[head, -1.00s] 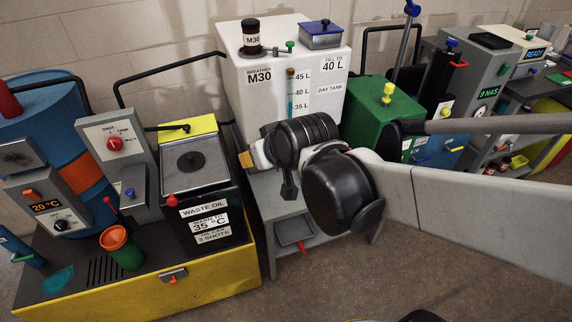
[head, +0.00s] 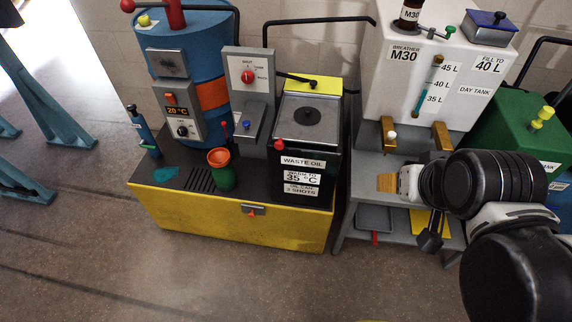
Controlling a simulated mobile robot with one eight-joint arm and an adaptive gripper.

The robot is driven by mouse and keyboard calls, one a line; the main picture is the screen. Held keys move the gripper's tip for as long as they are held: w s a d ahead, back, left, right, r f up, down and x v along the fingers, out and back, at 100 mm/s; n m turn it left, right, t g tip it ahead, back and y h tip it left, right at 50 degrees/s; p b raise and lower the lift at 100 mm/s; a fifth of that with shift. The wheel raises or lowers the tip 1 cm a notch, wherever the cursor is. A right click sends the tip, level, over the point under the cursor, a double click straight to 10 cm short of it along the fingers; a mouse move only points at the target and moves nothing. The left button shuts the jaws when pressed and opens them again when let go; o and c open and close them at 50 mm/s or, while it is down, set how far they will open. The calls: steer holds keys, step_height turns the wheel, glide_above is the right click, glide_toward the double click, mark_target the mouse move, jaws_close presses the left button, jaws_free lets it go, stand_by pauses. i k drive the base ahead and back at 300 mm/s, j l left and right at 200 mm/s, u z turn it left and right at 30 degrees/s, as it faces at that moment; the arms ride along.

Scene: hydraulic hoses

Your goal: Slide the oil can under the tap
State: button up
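A green cup with an orange rim (head: 222,172) stands in front of that panel. My gripper (head: 386,183) points left in front of the white day tank, well right of the can and touching nothing I can see. Its opening is unclear.
The waste oil box (head: 307,135) stands between my gripper and the panel. A slotted grate (head: 201,180) and teal patch (head: 166,173) mark the bench top. A grey stand (head: 352,200) carries the day tank (head: 420,75). Floor in front is clear.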

mark_target(224, 178)
steer(key=u, duration=1.15)
